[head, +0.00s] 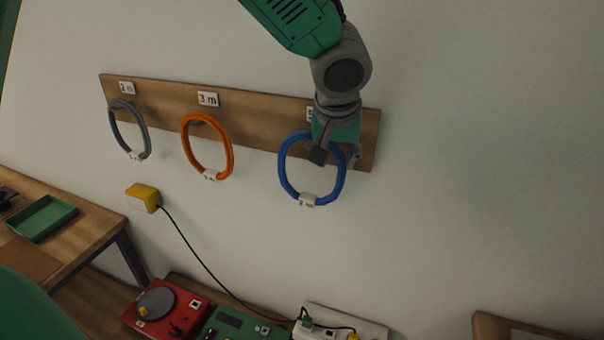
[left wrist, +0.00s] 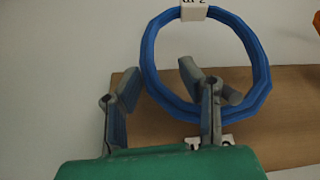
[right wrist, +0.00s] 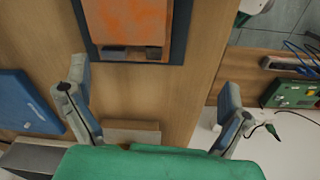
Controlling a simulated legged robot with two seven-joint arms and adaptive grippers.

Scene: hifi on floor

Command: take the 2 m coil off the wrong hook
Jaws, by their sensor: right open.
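The blue coil (head: 283,182) hangs on the right part of the wooden hook board (head: 265,126); its white tag seems to read 2 m. The label above its hook is mostly hidden by my arm. My left gripper (head: 336,158) is at the coil's upper right. In the left wrist view, its fingers are apart, one seen inside the blue ring (left wrist: 149,55) and one outside, with a strand between them; contact cannot be told. My right gripper (right wrist: 152,92) is open and empty over a wooden surface.
An orange coil (head: 187,144) hangs under the 3 m label, and a grey coil (head: 115,127) under the 2 m label. Below are a yellow plug box (head: 143,197), a red device (head: 165,308) and a power strip (head: 345,322). Wall right of the board is clear.

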